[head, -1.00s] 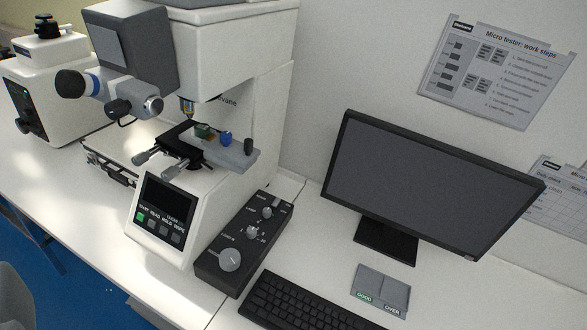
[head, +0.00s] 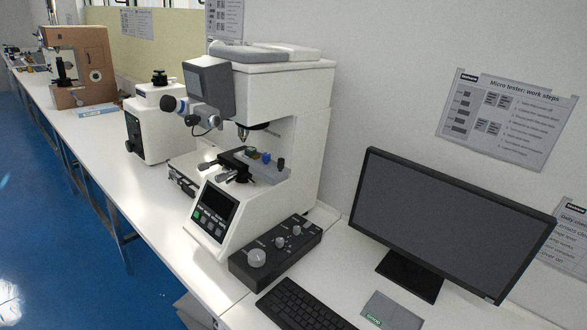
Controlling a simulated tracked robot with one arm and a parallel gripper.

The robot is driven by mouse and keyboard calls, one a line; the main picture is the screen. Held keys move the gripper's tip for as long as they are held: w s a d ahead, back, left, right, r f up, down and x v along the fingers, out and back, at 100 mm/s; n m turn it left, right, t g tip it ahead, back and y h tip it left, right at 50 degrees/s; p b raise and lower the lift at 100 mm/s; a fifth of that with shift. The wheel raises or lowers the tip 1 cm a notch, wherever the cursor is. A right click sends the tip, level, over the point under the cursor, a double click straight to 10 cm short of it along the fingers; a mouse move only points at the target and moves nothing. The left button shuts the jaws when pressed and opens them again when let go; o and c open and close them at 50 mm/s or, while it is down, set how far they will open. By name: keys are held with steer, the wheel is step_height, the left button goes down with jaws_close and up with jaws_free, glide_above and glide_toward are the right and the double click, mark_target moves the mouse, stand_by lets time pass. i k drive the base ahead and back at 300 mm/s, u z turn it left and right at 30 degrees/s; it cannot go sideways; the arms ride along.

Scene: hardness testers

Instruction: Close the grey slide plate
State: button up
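The grey slide plate (head: 268,172) sits on the stage of the white micro hardness tester (head: 275,130), under its objective. It sticks out to the right of the black stage (head: 232,162). A small green block (head: 252,153), a blue knob (head: 266,157) and a dark upright knob (head: 281,163) stand on or along it. It is small here, so how far it is slid out is hard to judge. My gripper is not in view.
Blue floor (head: 60,250) lies free along the bench's left side.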

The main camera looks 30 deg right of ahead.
mark_target(276, 171)
steer(key=z, duration=0.95)
steer(key=i, duration=1)
